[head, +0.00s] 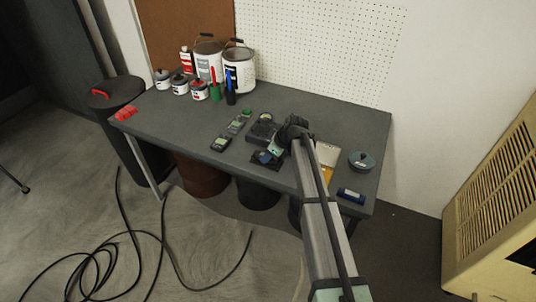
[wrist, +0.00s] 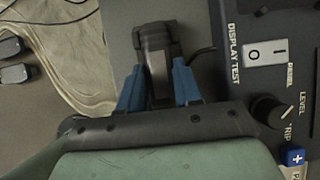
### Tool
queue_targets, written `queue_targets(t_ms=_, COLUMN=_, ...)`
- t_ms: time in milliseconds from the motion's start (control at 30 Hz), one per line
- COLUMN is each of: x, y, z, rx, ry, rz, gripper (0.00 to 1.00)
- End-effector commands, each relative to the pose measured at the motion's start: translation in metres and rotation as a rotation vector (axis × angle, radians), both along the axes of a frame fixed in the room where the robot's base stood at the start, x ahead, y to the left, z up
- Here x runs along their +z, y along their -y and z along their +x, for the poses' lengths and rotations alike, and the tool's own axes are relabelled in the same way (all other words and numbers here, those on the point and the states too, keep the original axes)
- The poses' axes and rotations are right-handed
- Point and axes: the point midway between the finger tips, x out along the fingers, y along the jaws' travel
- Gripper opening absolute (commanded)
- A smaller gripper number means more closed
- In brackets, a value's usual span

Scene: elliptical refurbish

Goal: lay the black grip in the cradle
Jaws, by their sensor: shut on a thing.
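My gripper (wrist: 157,78) has its blue fingers on both sides of the black grip (wrist: 154,48) in the wrist view and is shut on it. The grip's far end sticks out beyond the fingertips. I cannot pick out the cradle for certain in either view.
Two small meters (head: 221,143) (head: 239,122) lie left of the instrument. Cans and bottles crowd the back left. A thin dark cable (wrist: 202,50) runs near the panel.

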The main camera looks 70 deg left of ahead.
Motion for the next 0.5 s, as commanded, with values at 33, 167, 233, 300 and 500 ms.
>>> queue_targets(t_ms=33, x=-0.0005, y=-0.0001, z=-0.0001, rx=0.0, ry=0.0, rz=0.0, gripper=0.02)
queue_targets(t_ms=167, x=-0.0004, y=-0.0001, z=0.0001, rx=0.0, ry=0.0, rz=0.0, gripper=0.02)
queue_targets(t_ms=233, x=-0.0004, y=-0.0001, z=0.0001, rx=0.0, ry=0.0, rz=0.0, gripper=0.36)
queue_targets(t_ms=300, x=-0.0003, y=-0.0001, z=0.0, rx=0.0, ry=0.0, rz=0.0, gripper=0.43)
queue_targets(t_ms=500, x=-0.0003, y=-0.0001, z=0.0, rx=0.0, ry=0.0, rz=0.0, gripper=0.62)
